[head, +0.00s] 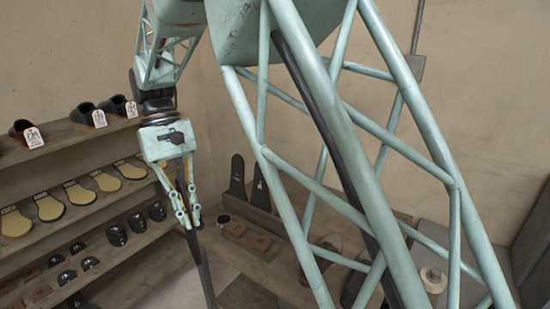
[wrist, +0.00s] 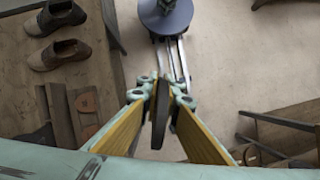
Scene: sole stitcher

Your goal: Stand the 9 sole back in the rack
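My gripper (head: 188,215) hangs left of centre in the head view, its fingers pointing down. It is shut on a long, thin, dark sole (head: 204,270), which hangs downward below the fingertips. In the wrist view, the sole (wrist: 159,115) shows edge-on between the two yellow-brown finger pads of the gripper (wrist: 162,88). No number on it can be read. Two dark soles (head: 237,176) (head: 260,187) stand upright in a wooden rack (head: 235,207) behind and right of the gripper. The held sole is apart from this rack. My arm hides part of the bench there.
Wooden shelves (head: 90,216) at left hold shoes (head: 82,113), yellow insoles (head: 48,207) and dark heel-shaped pieces (head: 116,234). Brown leather pieces (head: 260,242) lie on the bench near the rack. A pale roll (head: 433,279) stands at right. Floor (head: 190,285) shows below the gripper.

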